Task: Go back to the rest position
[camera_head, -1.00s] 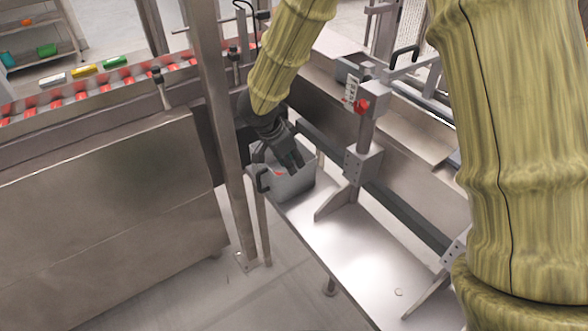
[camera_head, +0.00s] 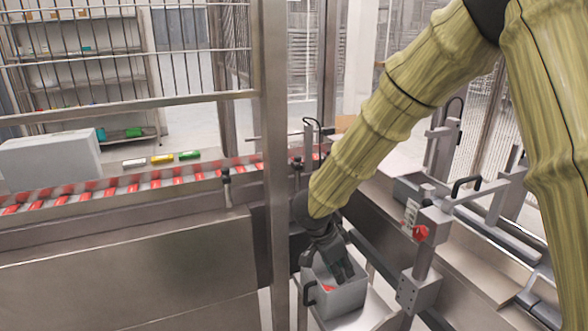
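My gripper (camera_head: 343,262) is dark and points down at the grey bin (camera_head: 345,298), at or just above its opening. The bin stands on a metal shelf and has a black handle on its left side. Something small and red (camera_head: 328,288) shows inside the bin beside the gripper. The fingers are small and dark here, so I cannot see whether they are apart or hold anything. My arm, in a yellow-green ribbed cover, reaches in from the upper right.
A metal post (camera_head: 272,150) stands just left of my arm. A conveyor (camera_head: 110,192) with red items runs along the left. A bracket with a red knob (camera_head: 420,233) stands right of the bin. A mesh fence (camera_head: 120,60) and shelves lie behind.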

